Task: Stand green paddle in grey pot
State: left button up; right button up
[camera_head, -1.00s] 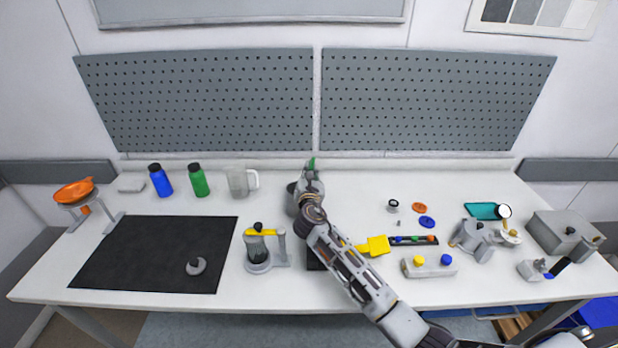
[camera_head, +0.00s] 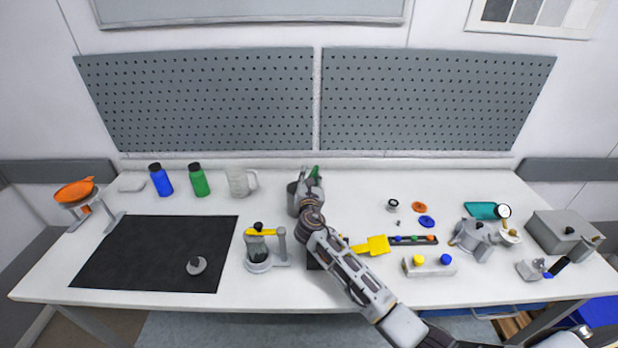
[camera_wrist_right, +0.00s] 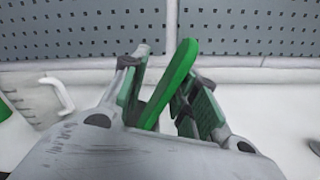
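The green paddle (camera_head: 316,171) shows as a small green tip beside my right gripper (camera_head: 310,178) in the head view. In the right wrist view the paddle (camera_wrist_right: 175,82) leans, tilted, between the spread fingers of that gripper (camera_wrist_right: 165,92). A light gap shows between the paddle and the right-hand finger, so the gripper looks open around it. The grey pot (camera_head: 292,200) stands just left of the gripper, partly hidden by it. The paddle's lower end is hidden, so I cannot tell whether it is inside the pot. My left gripper is not in view.
A clear jug (camera_head: 238,183), a green bottle (camera_head: 198,181) and a blue bottle (camera_head: 160,181) stand to the left. A yellow-topped device (camera_head: 259,250) is in front. A yellow scoop-like piece (camera_head: 377,245) lies right of my arm. Bare table lies right of the gripper.

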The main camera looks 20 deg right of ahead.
dwell(0.4)
jog(key=shift+f+b, duration=0.1)
jog(key=shift+b, duration=0.3)
jog(key=b+v, duration=0.1)
jog(key=v, duration=1.2)
jog(key=shift+s+r, duration=0.35)
jog(key=shift+s, duration=0.05)
jog(key=shift+a, duration=0.1)
